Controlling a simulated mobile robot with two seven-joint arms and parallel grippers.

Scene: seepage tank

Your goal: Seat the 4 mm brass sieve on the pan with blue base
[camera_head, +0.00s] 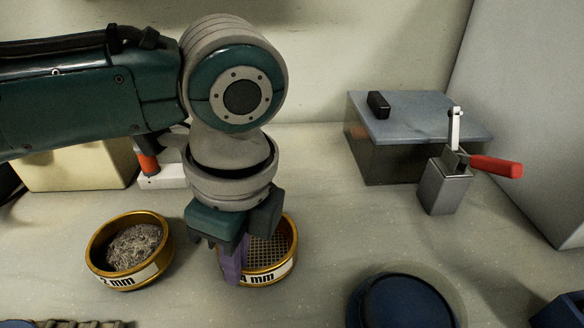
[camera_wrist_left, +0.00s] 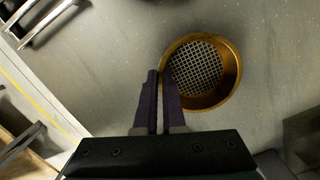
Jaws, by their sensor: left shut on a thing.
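The brass sieve with a label ending in "4 mm" (camera_head: 270,252) is at the middle of the counter, mesh facing up. It also shows in the left wrist view (camera_wrist_left: 200,68). My left gripper (camera_head: 233,270) points down at its left side, its purple fingers shut on the brass rim. In the wrist view the fingertips (camera_wrist_left: 160,74) meet the rim's edge. The sieve looks level, on or just above the counter; I cannot tell which. A round dark blue piece (camera_head: 405,302), probably the blue-based pan, is at the lower right, cut by the picture edge. My right gripper is not in view.
A brass 2 mm sieve (camera_head: 132,250) filled with grey material stands close on the left. A grey-lidded box (camera_head: 415,125) and a metal block with a red handle (camera_head: 445,185) stand at the back right. The counter between the held sieve and the blue piece is clear.

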